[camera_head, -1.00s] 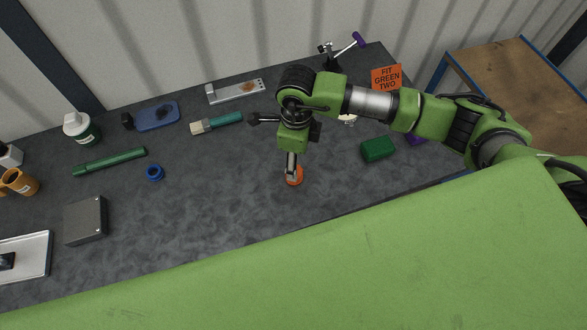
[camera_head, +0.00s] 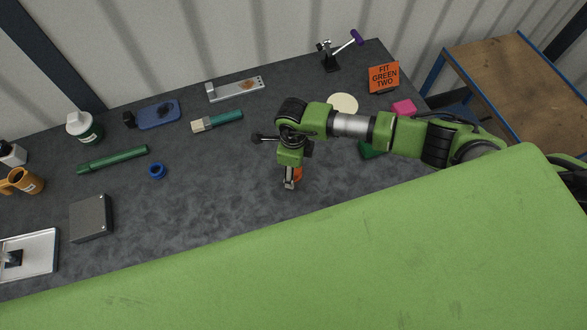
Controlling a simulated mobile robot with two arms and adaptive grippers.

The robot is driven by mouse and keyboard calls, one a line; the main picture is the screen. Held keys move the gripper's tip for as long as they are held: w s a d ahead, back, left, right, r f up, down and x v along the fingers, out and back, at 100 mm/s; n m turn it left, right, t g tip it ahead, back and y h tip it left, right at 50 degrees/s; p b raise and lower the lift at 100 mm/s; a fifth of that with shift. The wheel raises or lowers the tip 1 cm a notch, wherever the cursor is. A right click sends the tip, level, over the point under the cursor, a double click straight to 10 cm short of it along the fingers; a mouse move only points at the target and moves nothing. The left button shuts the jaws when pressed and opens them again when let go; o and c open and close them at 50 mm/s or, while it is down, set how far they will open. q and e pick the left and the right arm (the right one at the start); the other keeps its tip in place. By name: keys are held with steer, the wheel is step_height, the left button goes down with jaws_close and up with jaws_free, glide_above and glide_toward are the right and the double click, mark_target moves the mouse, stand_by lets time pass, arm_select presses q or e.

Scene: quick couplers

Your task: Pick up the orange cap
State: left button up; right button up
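The orange cap (camera_head: 298,174) lies on the dark worktop near the middle of the camera_head view. It is partly hidden behind my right gripper (camera_head: 289,184). The gripper comes in from the right on its green arm and points down at the worktop. Its fingers are just in front and to the left of the cap. The fingers look close together from this angle, so I cannot tell whether they are open or shut, or whether they touch the cap. My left gripper is out of view.
A blue ring (camera_head: 157,171), green tube (camera_head: 112,160) and grey box (camera_head: 90,218) lie to the left. A brush (camera_head: 217,121) lies behind. A green block (camera_head: 367,150), mostly hidden, and pink block (camera_head: 403,108) are to the right.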

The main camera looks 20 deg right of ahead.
steer(key=c, duration=1.2)
steer(key=shift+r, duration=0.1)
